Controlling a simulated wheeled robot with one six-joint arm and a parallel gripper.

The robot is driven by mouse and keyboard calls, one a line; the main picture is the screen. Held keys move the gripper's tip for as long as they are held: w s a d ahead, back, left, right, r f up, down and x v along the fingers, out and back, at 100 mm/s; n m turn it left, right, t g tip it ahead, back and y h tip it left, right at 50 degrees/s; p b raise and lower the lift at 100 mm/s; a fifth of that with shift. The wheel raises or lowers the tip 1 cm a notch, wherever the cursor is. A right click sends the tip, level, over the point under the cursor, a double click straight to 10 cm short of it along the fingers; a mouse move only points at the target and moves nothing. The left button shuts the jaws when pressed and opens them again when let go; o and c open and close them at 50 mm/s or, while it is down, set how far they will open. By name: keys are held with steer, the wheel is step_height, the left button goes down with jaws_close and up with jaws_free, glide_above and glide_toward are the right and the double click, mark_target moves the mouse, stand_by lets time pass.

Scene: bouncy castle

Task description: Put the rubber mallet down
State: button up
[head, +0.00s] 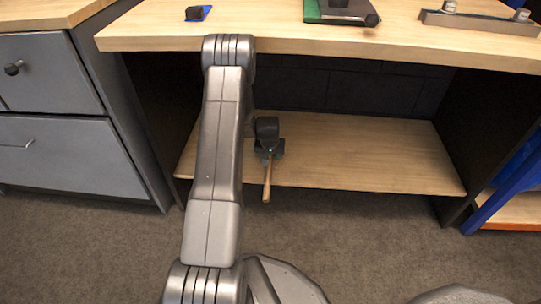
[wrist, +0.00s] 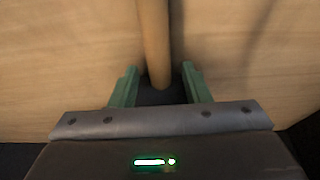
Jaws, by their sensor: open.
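The rubber mallet's wooden handle (head: 267,180) shows in the head view at the lower shelf, its near end reaching past the shelf's front edge. In the wrist view the handle (wrist: 154,35) runs from the top edge down to between my fingers. My gripper (head: 270,155) is low over the lower shelf, at the handle's far end. Its green fingers (wrist: 158,80) are open and apart, one on each side of the handle. A dark patch shows between them where the handle stops; I cannot tell clearly whether it is the mallet head. The head is mostly hidden by my gripper.
The lower shelf (head: 370,155) is bare to the right of my gripper. The wooden worktop (head: 300,38) overhangs it, with my arm reaching in below. Grey drawers (head: 65,150) stand at the left. A blue frame (head: 505,185) stands at the right.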

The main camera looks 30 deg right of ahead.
mark_target(270, 164)
steer(key=p+v, duration=0.4)
steer(key=v, duration=0.8)
steer(key=b+x, duration=0.4)
steer(key=x, duration=0.8)
steer(key=shift+f, duration=0.4)
step_height(270, 164, up, 4)
steer(key=shift+f+p, duration=0.15)
steer(key=shift+p, duration=0.5)
steer(key=shift+r, duration=0.5)
steer(key=shift+f, duration=0.1)
